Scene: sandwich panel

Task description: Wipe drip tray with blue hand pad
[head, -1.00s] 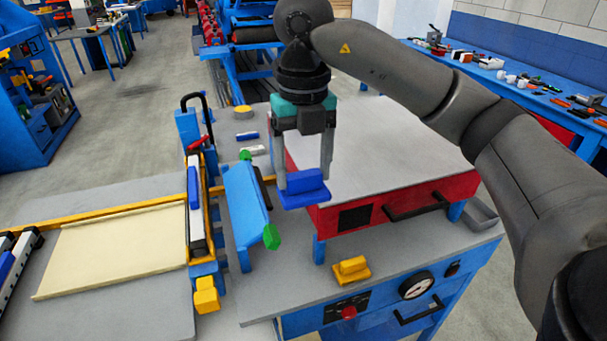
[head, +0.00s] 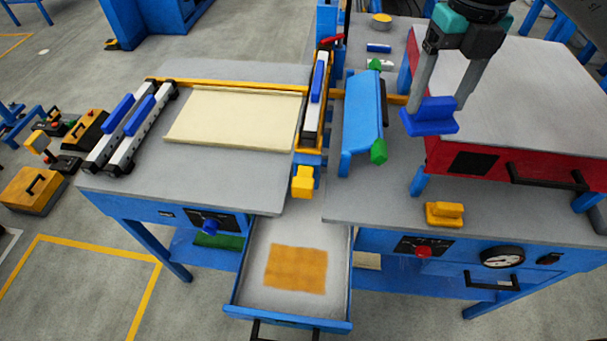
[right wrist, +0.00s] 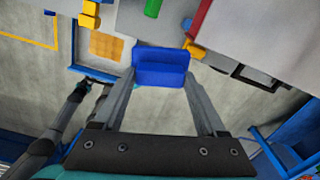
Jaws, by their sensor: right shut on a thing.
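The drip tray (head: 252,290) is a pale open drawer with blue walls, pulled out below the table at the front. A square orange-brown stain (head: 296,268) lies on its floor. The tray also shows at the upper left of the right wrist view (right wrist: 121,47). My right gripper (head: 440,108) is shut on the blue hand pad (head: 432,118), raised beside the red press and away from the tray. The pad sits between the fingertips in the right wrist view (right wrist: 160,68). What seems to be my left gripper (right wrist: 95,85) is near the tray's edge; its fingers are unclear.
The red press (head: 530,170) stands close to the pad's right. A cream sheet (head: 235,118) covers part of the left table.

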